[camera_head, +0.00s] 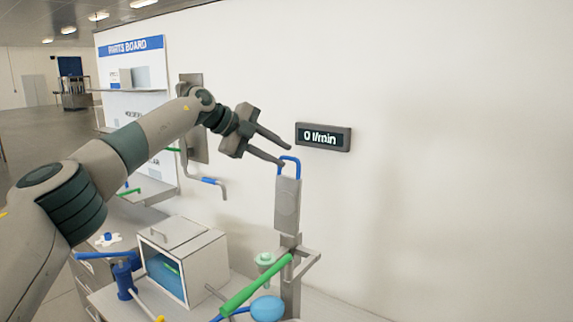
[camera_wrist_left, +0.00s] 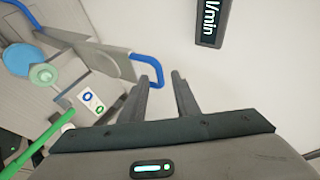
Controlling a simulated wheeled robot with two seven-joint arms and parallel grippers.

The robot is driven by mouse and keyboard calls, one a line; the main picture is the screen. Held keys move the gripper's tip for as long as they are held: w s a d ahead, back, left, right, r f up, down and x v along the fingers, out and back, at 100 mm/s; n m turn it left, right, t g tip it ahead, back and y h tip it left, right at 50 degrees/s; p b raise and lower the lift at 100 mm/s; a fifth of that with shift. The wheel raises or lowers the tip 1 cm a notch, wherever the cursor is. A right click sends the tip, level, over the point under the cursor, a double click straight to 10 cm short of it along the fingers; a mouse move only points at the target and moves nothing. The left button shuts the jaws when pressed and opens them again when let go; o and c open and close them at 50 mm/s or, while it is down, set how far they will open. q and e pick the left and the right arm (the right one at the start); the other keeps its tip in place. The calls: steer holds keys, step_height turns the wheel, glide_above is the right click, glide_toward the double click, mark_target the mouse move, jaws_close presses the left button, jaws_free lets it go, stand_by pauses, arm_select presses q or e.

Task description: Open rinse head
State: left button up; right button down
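A grey upright block (camera_head: 287,206) with a blue loop handle (camera_head: 290,158) on top stands on a post; I cannot tell for sure that it is the rinse head. A dark display (camera_head: 323,137) on the wall reads 0 l/min. My left gripper (camera_head: 286,157) is open and empty, its fingertips close to the blue loop. In the left wrist view, the blue loop (camera_wrist_left: 148,57) is just beyond the fingers, one end showing between them. I cannot tell whether they touch. My right gripper is not in view.
Below stand a green bar (camera_head: 257,285), a light blue rounded object (camera_head: 266,308), a white box with a window (camera_head: 190,258) and a blue-handled fixture (camera_head: 123,272). Another blue-gripped pipe (camera_head: 210,181) is on the wall at left. The wall right of the display is bare.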

arm_select(q)
steer(key=b+v, duration=0.5)
steer(key=v, duration=0.8)
steer(key=shift+a, duration=0.1)
